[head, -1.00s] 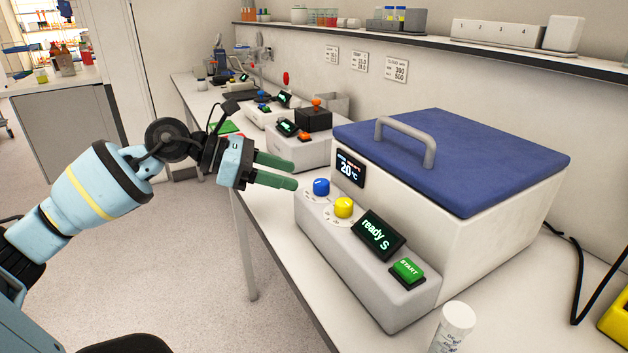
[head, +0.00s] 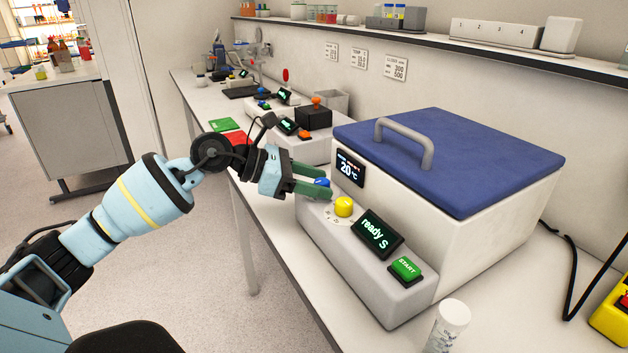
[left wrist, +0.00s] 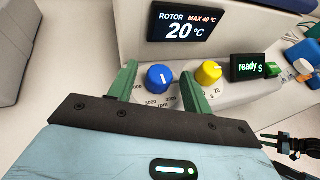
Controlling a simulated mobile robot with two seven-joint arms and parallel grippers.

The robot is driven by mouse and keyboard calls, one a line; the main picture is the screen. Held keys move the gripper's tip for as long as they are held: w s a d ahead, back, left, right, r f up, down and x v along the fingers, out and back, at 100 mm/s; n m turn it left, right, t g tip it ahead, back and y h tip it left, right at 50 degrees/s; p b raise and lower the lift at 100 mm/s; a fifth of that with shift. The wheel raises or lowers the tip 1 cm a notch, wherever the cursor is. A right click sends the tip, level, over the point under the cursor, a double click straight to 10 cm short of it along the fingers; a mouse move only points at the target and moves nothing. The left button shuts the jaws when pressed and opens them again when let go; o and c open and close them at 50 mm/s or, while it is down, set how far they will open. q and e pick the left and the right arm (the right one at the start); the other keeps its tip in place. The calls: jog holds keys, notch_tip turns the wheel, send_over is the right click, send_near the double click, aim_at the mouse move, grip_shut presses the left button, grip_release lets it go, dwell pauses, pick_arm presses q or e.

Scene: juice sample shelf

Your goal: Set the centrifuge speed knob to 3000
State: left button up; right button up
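The centrifuge (head: 480,245) is a white machine with a shut blue lid on the bench. Its blue knob (left wrist: 160,77) has a dial marked with numbers in the thousands, some hidden. The yellow knob (head: 343,207) sits to its right. My left gripper (head: 325,181) has green fingers spread open. In the left wrist view the blue knob lies between the fingers (left wrist: 159,85), with gaps on both sides. In the head view the fingers partly cover the blue knob (head: 322,182). My right gripper does not show clearly in the head view; part of a dark gripper (left wrist: 292,143) shows at right in the left wrist view.
A display (head: 377,233) reads "ready S" beside a green START button (head: 405,269). Another display (head: 350,168) reads 20 °C. A white-capped tube (head: 450,325) stands in front of the centrifuge. Other bench devices (head: 305,145) stand behind.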

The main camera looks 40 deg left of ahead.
pick_arm(q)
jog(key=c, duration=0.9)
jog(key=shift+m+g+h, duration=0.3)
jog(key=shift+m+h, duration=0.1)
jog(key=shift+w+a+m+b, duration=0.1)
jog(key=shift+m+b, duration=0.2)
jog(key=shift+b, duration=0.1)
jog(key=shift+w+m+g+h, duration=0.1)
jog(key=shift+m+g+h, duration=0.5)
jog(key=shift+g, duration=0.2)
jog(key=shift+w+m+g+h+b, duration=0.1)
jog(key=shift+m+g+h+b, duration=0.25)
jog(key=shift+m+g+h, duration=0.45)
jog(key=shift+a+m+g, duration=0.1)
jog(key=shift+m+g, duration=0.9)
jog(key=shift+g, duration=0.1)
